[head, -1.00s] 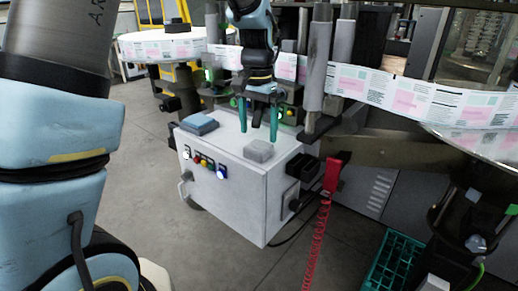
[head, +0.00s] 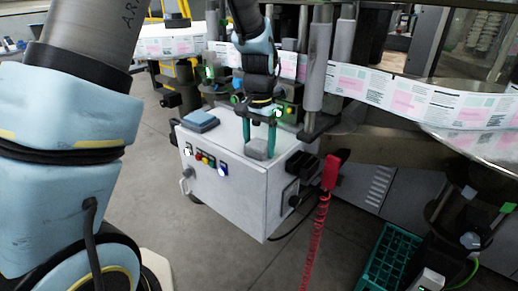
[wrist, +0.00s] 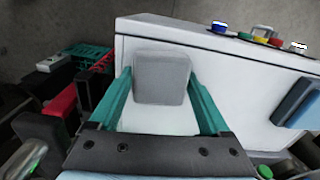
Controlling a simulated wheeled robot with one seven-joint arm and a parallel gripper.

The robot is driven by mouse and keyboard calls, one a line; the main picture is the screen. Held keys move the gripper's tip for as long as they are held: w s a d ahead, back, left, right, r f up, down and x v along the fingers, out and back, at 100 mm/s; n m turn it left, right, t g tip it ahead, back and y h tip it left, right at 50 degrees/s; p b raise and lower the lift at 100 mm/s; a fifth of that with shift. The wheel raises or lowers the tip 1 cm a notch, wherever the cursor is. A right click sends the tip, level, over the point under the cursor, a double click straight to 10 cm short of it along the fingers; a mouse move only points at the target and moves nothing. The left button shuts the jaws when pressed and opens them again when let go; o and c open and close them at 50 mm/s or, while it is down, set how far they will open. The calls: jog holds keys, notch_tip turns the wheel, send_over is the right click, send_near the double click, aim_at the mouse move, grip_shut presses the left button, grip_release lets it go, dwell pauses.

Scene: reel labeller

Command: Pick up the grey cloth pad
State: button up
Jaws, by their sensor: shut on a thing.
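The grey cloth pad (head: 257,151) sits on the top of the white cabinet (head: 218,147), near its right end. It also shows in the wrist view (wrist: 162,78) as a light grey rounded square between the fingers. My gripper (head: 258,150) points down over the cabinet, with its two green fingers on either side of the pad. My gripper (wrist: 160,90) is shut on the pad. Whether the pad is clear of the cabinet top cannot be told.
A blue pad on a dark block (head: 200,121) lies at the cabinet's left end. Coloured buttons (head: 207,161) line its front. A red handset with a coiled cord (head: 331,172) hangs to the right. The label web (head: 400,92) and posts stand behind. A green crate (head: 390,258) is lower right.

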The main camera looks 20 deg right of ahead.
aim_at(259, 144)
jog(key=c, duration=0.6)
jog(key=shift+r, duration=0.1)
notch_tip(259, 144, up, 10)
jog(key=shift+f+b, duration=0.1)
jog(key=shift+b, duration=1.15)
